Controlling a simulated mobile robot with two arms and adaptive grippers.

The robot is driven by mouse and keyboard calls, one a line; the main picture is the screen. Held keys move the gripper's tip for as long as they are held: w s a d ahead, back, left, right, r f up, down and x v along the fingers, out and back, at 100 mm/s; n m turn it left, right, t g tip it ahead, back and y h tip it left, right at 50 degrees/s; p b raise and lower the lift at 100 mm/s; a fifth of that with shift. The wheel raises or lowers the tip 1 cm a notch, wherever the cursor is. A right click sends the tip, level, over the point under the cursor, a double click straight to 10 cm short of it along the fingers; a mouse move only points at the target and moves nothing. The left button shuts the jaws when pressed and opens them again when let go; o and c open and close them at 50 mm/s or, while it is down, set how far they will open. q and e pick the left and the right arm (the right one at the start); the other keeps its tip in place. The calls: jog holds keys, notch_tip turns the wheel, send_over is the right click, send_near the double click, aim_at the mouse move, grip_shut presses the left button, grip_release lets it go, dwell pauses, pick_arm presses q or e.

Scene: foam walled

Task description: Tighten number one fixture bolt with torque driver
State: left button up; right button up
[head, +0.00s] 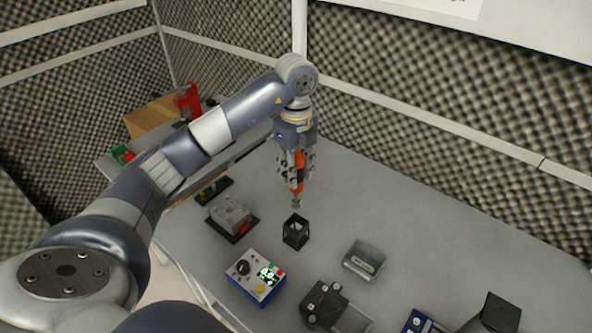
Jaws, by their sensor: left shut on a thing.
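My left gripper (297,178) points down over the table and is shut on the orange torque driver (299,160). The driver is upright, with its grey tip (296,204) just above an open black square holder (295,236). A grey block on a dark base with a red part (231,216), which looks like the fixture, sits to the left of the holder. Its bolts are too small to tell apart or number. My right gripper is not in view.
On the grey table (400,215) are a blue-and-white control box (254,276), a clear bin (363,261) and a black device (325,303). A dark box (499,311) stands at the lower right. Foam walls enclose the table's back. The back right surface is free.

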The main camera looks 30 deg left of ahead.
aim_at(296, 153)
pick_arm(q)
jog(key=shift+r+p, duration=1.2)
jog(key=shift+r, duration=0.6)
jog(key=shift+f, duration=0.1)
